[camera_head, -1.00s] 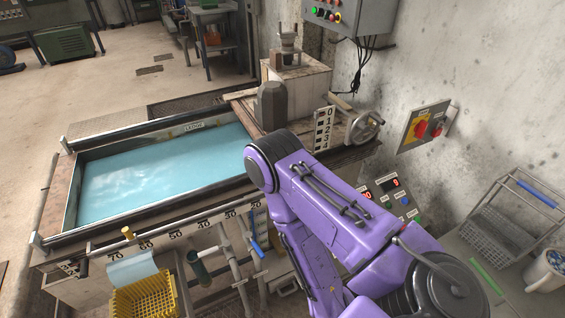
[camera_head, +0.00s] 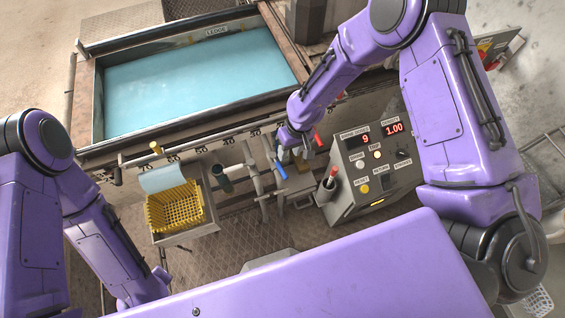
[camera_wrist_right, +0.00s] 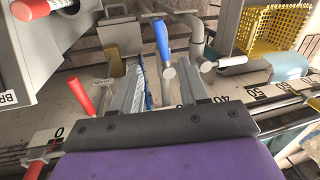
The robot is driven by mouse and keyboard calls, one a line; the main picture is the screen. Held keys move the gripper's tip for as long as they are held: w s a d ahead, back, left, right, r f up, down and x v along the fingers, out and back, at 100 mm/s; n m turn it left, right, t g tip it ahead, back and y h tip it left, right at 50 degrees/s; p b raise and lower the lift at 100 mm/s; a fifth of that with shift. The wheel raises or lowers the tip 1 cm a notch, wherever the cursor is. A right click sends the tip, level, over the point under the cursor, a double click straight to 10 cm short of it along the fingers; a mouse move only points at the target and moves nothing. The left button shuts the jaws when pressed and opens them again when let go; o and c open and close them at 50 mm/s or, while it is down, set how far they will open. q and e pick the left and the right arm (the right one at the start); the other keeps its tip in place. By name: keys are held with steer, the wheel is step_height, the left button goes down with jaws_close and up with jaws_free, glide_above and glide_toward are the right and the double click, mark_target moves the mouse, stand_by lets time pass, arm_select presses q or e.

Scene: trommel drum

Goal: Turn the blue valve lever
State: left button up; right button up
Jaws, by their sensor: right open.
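The blue valve lever (camera_head: 281,171) sticks out from grey pipework below the front edge of the water tank. In the right wrist view the blue lever (camera_wrist_right: 161,40) stands upright in the picture, just beyond the fingertips. My right gripper (camera_head: 296,148) is close to it, pointing down at the pipes. Its two grey fingers (camera_wrist_right: 160,70) are spread with a gap between them, and the lever lines up with that gap. I cannot tell whether they touch. A thin blue strip (camera_wrist_right: 147,90) also shows between the fingers. My left arm is at the lower left, its gripper hidden.
A control box (camera_head: 368,168) with red displays and buttons stands right of the lever. A red handle (camera_head: 319,140) is close to my right gripper. A yellow basket (camera_head: 175,206) sits at left. The blue-water tank (camera_head: 150,95) lies behind. Open floor grating (camera_head: 215,262) is in front.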

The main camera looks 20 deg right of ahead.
mark_target(282, 169)
steer(key=f, duration=0.3)
steer(key=a+f, duration=0.1)
steer(key=f, duration=0.2)
steer(key=a+f, duration=0.1)
steer(key=f, duration=0.2)
steer(key=shift+a+f, duration=0.15)
steer(key=shift+f, duration=0.15)
jaws_close()
